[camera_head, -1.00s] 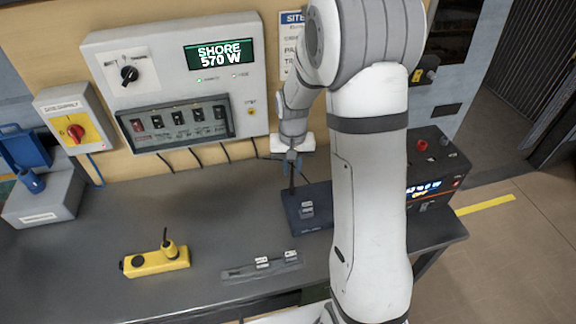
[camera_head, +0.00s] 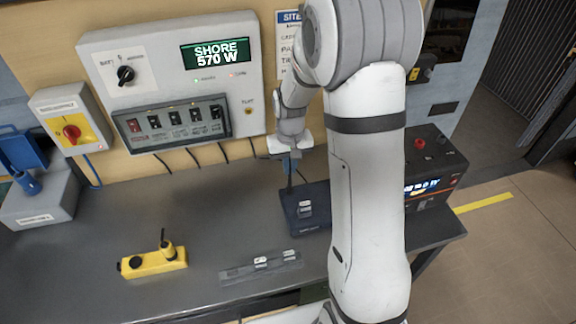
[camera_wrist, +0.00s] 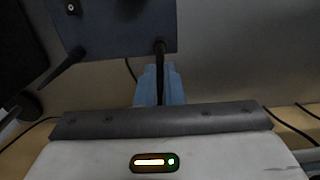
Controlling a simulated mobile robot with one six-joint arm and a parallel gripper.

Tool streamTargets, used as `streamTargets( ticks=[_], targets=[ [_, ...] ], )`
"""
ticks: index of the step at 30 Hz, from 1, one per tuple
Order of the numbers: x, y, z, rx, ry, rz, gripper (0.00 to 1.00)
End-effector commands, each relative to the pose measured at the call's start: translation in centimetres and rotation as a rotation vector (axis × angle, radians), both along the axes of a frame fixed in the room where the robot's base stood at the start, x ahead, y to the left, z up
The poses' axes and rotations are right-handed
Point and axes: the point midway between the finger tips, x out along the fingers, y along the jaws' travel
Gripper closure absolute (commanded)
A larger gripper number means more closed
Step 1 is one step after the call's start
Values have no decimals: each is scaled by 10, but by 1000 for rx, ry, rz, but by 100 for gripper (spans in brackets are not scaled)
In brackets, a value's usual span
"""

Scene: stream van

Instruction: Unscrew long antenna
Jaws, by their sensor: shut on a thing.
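A dark navy box (camera_head: 318,219) with a small pale label lies on the bench, partly hidden behind my arm. A thin dark long antenna (camera_head: 289,184) stands up from its back left corner. My gripper (camera_head: 289,167) is above that corner, shut around the antenna's upper part. In the wrist view, the blue fingers (camera_wrist: 155,88) close on the long antenna (camera_wrist: 161,62), which runs from the edge of the navy box (camera_wrist: 120,30). A second dark rod (camera_wrist: 62,70) sticks out near the box's left corner. The antenna's threaded base is too small to make out.
A yellow device (camera_head: 152,262) with a short stub and a grey strip (camera_head: 240,274) with small white-labelled parts lie on the bench (camera_head: 205,220). A grey power panel (camera_head: 160,80) is behind. A black unit (camera_head: 440,170) stands to the right. The bench middle is clear.

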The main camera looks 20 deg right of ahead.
Motion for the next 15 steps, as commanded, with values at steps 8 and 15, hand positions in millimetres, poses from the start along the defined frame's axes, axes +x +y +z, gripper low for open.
streamTargets(
  ticks=[8, 15],
  targets=[
    [0, 0, 0, 0, 0, 165, 100],
    [0, 0, 0, 0, 0, 173, 100]
  ],
)
